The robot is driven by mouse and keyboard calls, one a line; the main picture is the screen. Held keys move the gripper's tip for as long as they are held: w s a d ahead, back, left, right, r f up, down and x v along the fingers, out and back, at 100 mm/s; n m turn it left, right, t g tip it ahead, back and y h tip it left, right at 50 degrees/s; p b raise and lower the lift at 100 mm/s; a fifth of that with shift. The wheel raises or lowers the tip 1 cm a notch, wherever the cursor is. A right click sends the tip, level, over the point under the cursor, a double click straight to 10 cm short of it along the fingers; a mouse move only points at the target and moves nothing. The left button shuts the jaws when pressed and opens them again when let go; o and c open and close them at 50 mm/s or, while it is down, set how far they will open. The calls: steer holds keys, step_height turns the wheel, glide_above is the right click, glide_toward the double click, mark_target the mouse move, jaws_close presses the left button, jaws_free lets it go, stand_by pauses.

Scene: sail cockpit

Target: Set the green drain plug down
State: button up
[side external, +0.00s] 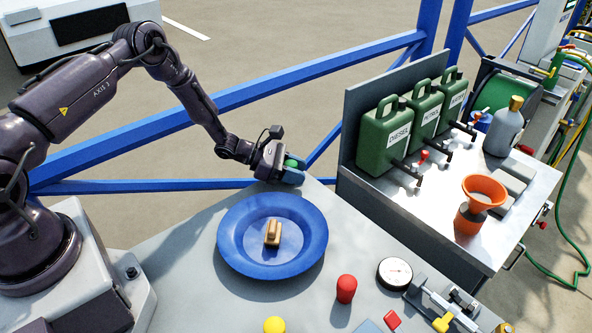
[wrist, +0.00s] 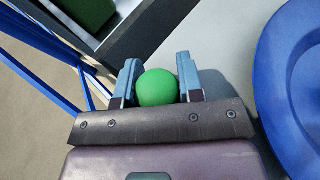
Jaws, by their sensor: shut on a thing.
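The green drain plug (wrist: 157,88) is a round green knob between the two blue fingers of my gripper (wrist: 160,80) in the wrist view. My gripper (side external: 291,171) is shut on it. In the side external view the green plug (side external: 291,163) shows partly between the fingers, at the far edge of the grey table (side external: 180,262). Its underside is hidden, so I cannot tell whether it touches the table.
A blue dish (side external: 231,258) holding a tan block (side external: 272,233) is just nearer than my gripper. A red plug (side external: 346,288), a yellow knob (side external: 274,325) and a round gauge (side external: 394,273) are in front. Green cans (side external: 386,137) stand on the bench at right.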

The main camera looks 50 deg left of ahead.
steer(key=shift+f, duration=0.1)
steer(key=o, duration=0.9)
